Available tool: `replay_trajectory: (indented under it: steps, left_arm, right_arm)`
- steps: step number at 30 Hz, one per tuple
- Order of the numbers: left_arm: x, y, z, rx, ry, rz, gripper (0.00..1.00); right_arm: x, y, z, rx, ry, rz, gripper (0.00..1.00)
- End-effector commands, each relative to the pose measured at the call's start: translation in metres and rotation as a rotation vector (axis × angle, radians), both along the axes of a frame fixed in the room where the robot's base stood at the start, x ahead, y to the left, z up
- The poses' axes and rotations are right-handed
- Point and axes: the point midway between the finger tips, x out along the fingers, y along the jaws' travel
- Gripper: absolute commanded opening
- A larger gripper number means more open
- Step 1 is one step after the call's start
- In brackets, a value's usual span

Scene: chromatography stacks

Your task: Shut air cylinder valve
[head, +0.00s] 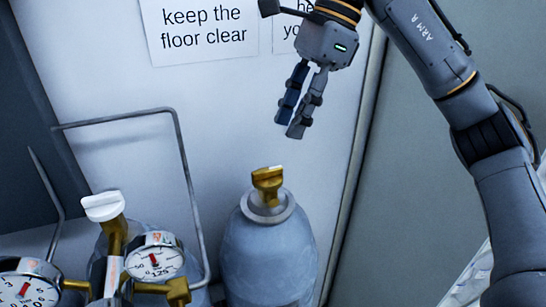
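A pale blue-grey cylinder (268,255) stands upright at the bottom middle, with a brass valve knob (267,182) on its grey neck. A second cylinder (105,258) at the lower left has a brass stem with a white-topped valve handle (103,206). No label on either cylinder is readable, so I cannot tell which holds air. My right gripper (290,126) is above the brass knob and slightly to its right, fingers pointing down, touching nothing and empty. Its fingers overlap from this angle, so their opening is unclear. My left gripper is not in view.
Pressure gauges (154,257) with brass fittings crowd the lower left; another gauge (28,291) is cut off. A bent metal rail (186,165) stands around the left cylinder. A pale wall with a sign (203,30) is behind. The space around the brass knob is clear.

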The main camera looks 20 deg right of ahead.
Motion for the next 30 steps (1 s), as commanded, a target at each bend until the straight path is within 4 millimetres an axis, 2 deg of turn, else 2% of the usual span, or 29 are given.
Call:
replay_trajectory:
  steps: [6,12,18,25,30]
  left_arm:
    - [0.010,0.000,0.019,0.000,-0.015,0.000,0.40]
    - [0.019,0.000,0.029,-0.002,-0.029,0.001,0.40]
    - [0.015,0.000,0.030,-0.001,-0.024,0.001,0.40]
    - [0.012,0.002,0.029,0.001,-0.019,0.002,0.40]
    - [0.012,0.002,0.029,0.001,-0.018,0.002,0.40]
  right_arm:
    - [-0.001,0.017,-0.040,-0.002,0.003,-0.001,0.33]
    - [-0.001,0.028,-0.065,0.000,0.001,-0.001,0.33]
    - [-0.001,0.032,-0.076,0.001,-0.001,-0.001,0.33]
    - [-0.001,0.032,-0.076,0.001,-0.001,-0.001,0.33]
    - [-0.001,0.032,-0.076,0.001,-0.001,-0.001,0.00]
